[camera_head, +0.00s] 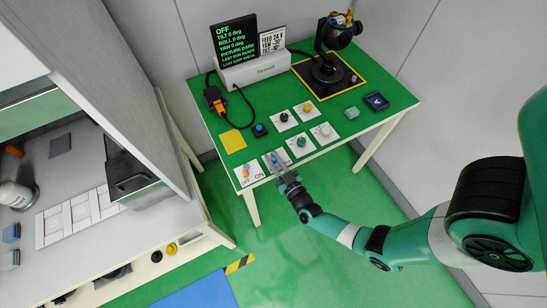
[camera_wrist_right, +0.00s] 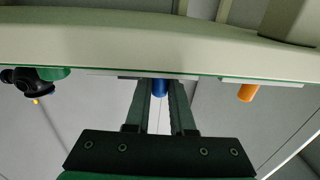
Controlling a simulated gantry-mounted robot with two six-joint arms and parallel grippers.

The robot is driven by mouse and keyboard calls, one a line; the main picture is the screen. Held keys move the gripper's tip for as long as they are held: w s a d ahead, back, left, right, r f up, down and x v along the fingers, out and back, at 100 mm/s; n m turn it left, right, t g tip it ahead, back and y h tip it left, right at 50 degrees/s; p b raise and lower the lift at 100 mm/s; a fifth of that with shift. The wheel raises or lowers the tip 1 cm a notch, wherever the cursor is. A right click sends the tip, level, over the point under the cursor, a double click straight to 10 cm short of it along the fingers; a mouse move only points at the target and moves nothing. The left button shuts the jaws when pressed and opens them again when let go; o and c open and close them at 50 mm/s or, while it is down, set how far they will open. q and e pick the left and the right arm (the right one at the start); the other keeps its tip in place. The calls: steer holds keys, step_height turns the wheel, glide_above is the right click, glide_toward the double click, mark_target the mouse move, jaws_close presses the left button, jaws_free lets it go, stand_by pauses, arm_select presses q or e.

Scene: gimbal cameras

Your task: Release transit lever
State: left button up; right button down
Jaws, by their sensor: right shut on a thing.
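A black gimbal camera (camera_head: 338,32) stands on a dark base on a yellow-edged pad at the back right of the green table. No label legible to me marks a transit lever. Several control plates with knobs lie on the table. My right gripper (camera_head: 276,163) is at the front edge, shut on the blue knob (camera_head: 275,159) of one plate. In the right wrist view the fingers (camera_wrist_right: 160,88) stand on both sides of the blue knob (camera_wrist_right: 160,90). The orange lever (camera_head: 246,172) is on the plate marked OFF and ON; an orange knob (camera_wrist_right: 248,92) also shows in the wrist view. My left gripper is not in view.
A display (camera_head: 235,42) reading OFF stands at the back left of the table (camera_head: 232,110), with a cable in front. Green, white, black and yellow knobs are close beyond my gripper. A grey cabinet (camera_head: 125,90) and cluttered bench are at the left.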

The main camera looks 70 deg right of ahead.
steer(key=c, duration=0.8)
jaws_free()
steer(key=shift+o, duration=0.2)
steer(key=shift+a, duration=0.1)
steer(key=shift+s+a+r, duration=0.1)
steer(key=shift+s+a, duration=0.15)
steer(key=shift+s, duration=0.05)
steer(key=p+v, duration=0.3)
steer(key=v, duration=0.7)
steer(key=shift+s+a, duration=0.2)
steer(key=shift+s, duration=0.1)
